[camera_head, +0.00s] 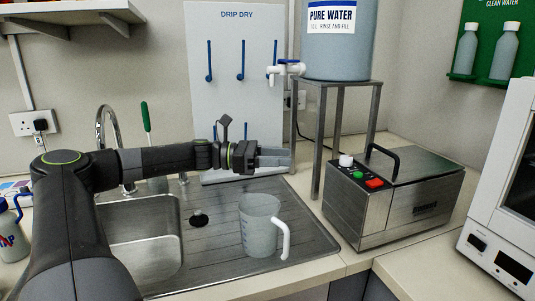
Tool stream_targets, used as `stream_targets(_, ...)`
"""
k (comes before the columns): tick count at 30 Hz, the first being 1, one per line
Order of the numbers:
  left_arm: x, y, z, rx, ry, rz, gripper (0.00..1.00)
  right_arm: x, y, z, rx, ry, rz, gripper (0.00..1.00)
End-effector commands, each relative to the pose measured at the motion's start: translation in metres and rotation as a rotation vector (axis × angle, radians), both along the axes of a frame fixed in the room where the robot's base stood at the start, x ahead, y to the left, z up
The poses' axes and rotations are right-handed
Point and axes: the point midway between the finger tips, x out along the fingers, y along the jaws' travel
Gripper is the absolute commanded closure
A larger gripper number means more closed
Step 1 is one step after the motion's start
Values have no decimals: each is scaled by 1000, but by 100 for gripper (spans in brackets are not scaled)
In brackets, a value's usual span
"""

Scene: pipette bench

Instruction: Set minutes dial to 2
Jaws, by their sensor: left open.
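A steel box machine (405,205) with a black handle stands on the counter at the right. A white knob (346,160) sits at the left end of its top panel, near green and red buttons; it may be the minutes dial. I cannot read any minute marks or a setting. A white appliance at the right edge has a dark control (478,242) on its front, too small to read. My left gripper (280,157) is open and empty above the back of the draining board, left of the white knob and apart from it. My right gripper is not in view.
A measuring jug (259,228) stands on the steel draining board (200,255) below my left gripper. A metal stand (318,150) holds the pure water tank (340,50) between the drip-dry board (225,100) and the steel machine. A tap (105,125) rises behind the sink.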

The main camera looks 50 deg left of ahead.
Motion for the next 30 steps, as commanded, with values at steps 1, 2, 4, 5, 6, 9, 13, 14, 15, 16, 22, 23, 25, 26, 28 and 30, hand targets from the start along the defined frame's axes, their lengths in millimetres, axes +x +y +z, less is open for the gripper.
stream_targets(1, -4, 4, 4, 1, 9, 2, 50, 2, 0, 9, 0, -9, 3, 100)
stream_targets(2, -6, 6, 4, 0, 9, 0, 50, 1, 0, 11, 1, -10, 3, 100)
stream_targets(4, -10, 10, 3, 0, 8, 0, 50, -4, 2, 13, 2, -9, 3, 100)
stream_targets(5, -11, 11, 3, 0, 8, -1, 50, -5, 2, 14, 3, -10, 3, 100)
stream_targets(6, -13, 13, 2, -1, 8, 0, 50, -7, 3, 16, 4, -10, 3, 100)
stream_targets(9, -17, 16, 2, -1, 5, 1, 50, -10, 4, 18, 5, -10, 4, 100)
stream_targets(13, -19, 18, 1, 1, 2, 1, 50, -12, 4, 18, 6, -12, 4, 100)
stream_targets(14, -19, 19, 0, 1, 2, 1, 50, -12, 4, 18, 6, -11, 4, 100)
stream_targets(15, -19, 19, 0, 0, 1, 1, 50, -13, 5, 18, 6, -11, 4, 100)
stream_targets(16, -19, 19, 0, 0, 1, 1, 50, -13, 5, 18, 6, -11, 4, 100)
stream_targets(22, -19, 19, 0, 1, 1, 1, 50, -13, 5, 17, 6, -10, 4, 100)
stream_targets(23, -19, 19, 0, 1, 1, 1, 50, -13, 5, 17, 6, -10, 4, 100)
stream_targets(25, -19, 19, 0, 0, 1, 1, 50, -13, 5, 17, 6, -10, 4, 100)
stream_targets(26, -19, 19, 0, 0, 1, 1, 50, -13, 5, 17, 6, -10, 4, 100)
stream_targets(28, -19, 19, 0, 0, 1, 1, 50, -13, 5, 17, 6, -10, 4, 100)
stream_targets(30, -19, 19, 0, 0, 1, 1, 50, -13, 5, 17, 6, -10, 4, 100)
